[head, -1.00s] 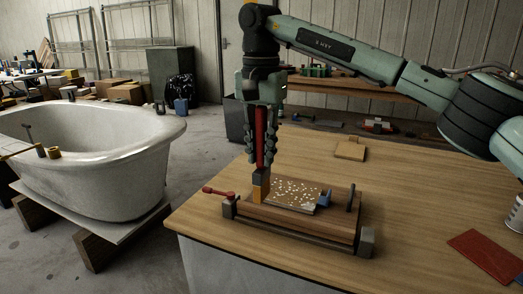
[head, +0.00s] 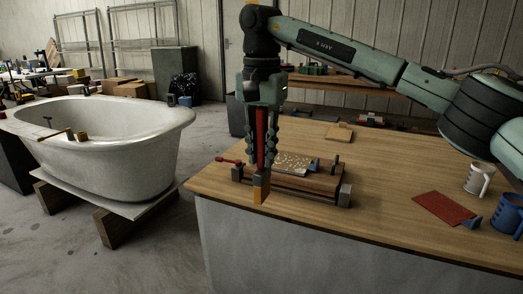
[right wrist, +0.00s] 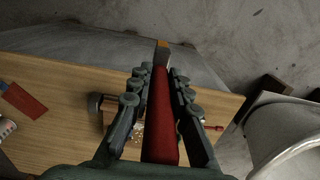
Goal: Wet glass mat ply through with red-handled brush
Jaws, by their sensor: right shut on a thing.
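The red-handled brush (head: 261,140) is upright, bristles down, in my right gripper (head: 262,162), which is shut on its handle. Its orange-tan tip (head: 261,195) shows in front of the board's near left part, near the table's front edge. In the right wrist view the red handle (right wrist: 162,125) runs between the fingers, and the tip (right wrist: 162,46) appears against the floor past the table edge. The white-speckled mat ply (head: 290,160) lies on a wooden board (head: 310,184) behind the brush; the gripper hides part of it. My left gripper is not in view.
A clamp with a red handle (head: 229,161) sits at the board's left end. A red sheet (head: 443,208), a white mug (head: 478,180) and a blue mug (head: 507,217) are at the table's right. A white bathtub (head: 110,155) stands left. The table's middle right is clear.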

